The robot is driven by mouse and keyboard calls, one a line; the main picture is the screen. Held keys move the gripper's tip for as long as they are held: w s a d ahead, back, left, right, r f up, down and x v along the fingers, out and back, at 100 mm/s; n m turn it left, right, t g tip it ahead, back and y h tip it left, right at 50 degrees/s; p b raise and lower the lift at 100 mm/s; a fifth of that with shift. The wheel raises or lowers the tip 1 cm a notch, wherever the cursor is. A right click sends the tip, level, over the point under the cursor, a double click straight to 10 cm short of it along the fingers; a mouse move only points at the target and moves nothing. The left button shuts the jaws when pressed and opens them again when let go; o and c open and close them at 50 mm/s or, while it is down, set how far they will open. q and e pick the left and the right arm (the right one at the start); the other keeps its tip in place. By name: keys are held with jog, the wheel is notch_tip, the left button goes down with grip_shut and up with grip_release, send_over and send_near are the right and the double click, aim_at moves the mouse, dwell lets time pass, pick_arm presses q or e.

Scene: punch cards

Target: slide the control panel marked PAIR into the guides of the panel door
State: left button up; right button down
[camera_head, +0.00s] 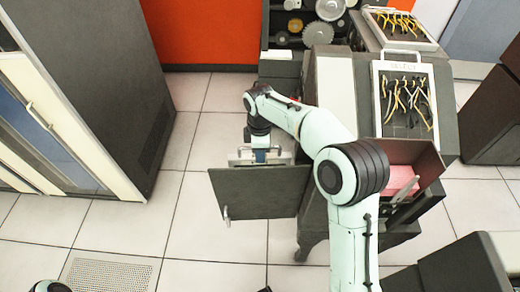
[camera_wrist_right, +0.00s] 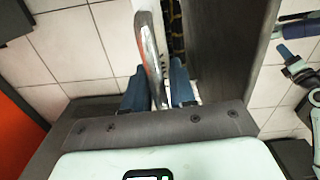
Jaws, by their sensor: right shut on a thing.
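My right gripper (camera_head: 261,156) is shut on the silver handle of a control panel (camera_head: 284,158) at the top edge of the panel door. In the right wrist view, the fingers (camera_wrist_right: 158,88) straddle the handle (camera_wrist_right: 150,50), and a dark strip of the panel with yellow wires (camera_wrist_right: 176,30) shows beside it. The panel door (camera_head: 258,192) is a dark grey plate standing open from the machine's left side. It hides most of the held panel and the guides. The PAIR marking cannot be read. My left gripper is out of view.
A wired panel marked SELECT (camera_head: 404,98) lies on the machine top, with another wired panel (camera_head: 402,27) behind it. A pink card stack (camera_head: 400,181) sits in a hopper at right. A grey cabinet (camera_head: 105,70) stands left. Tiled floor left of the door is clear.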

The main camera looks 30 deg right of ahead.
dwell(0.4)
jog(key=shift+f+b, duration=0.65)
jog(key=shift+f, duration=0.5)
jog(key=c, duration=0.8)
grip_release()
jog(key=shift+c, duration=0.2)
jog(key=shift+s+f, duration=0.1)
jog(key=shift+f, duration=0.1)
notch_tip(320, 180, up, 14)
jog(key=p, duration=0.2)
jog(key=shift+f+p, duration=0.1)
jog(key=shift+p, duration=0.25)
jog(key=shift+f, duration=0.1)
